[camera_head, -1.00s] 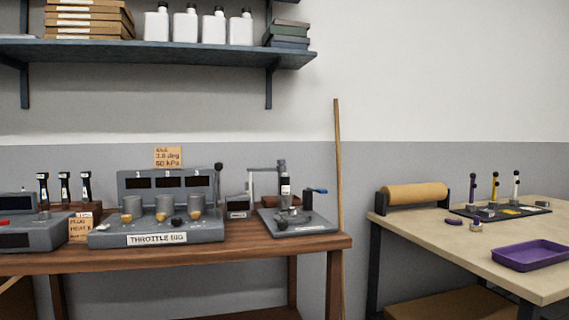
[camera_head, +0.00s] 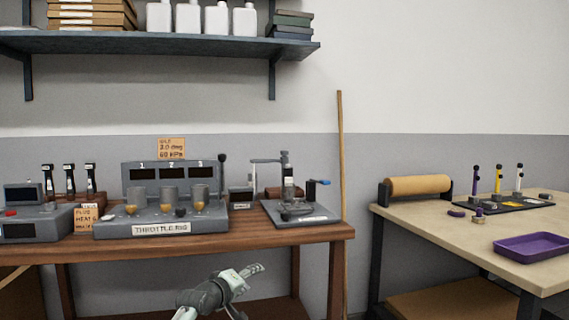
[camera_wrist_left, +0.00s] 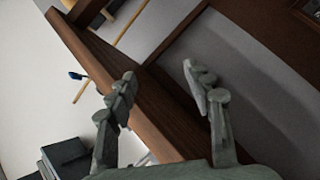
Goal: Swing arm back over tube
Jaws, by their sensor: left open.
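A grey bench device (camera_head: 300,212) with an upright post, a swing arm (camera_head: 266,160) and a blue-tipped lever stands at the right end of the wooden bench in the head view. The arm reaches left from the post top. A dark tube-like part (camera_head: 288,190) stands at the post; I cannot tell its exact fit. My left gripper (camera_head: 252,280) is in front of and below the bench edge, left of the device and apart from it. In the left wrist view its two fingers (camera_wrist_left: 165,90) are spread and empty. My right gripper is not in view.
The throttle rig (camera_head: 165,210) stands left of the device on the bench (camera_head: 250,240). A wooden pole (camera_head: 341,190) leans by the bench's right end. A pale table (camera_head: 450,235) with a purple tray (camera_head: 530,246) stands at right. A shelf (camera_head: 170,43) hangs above.

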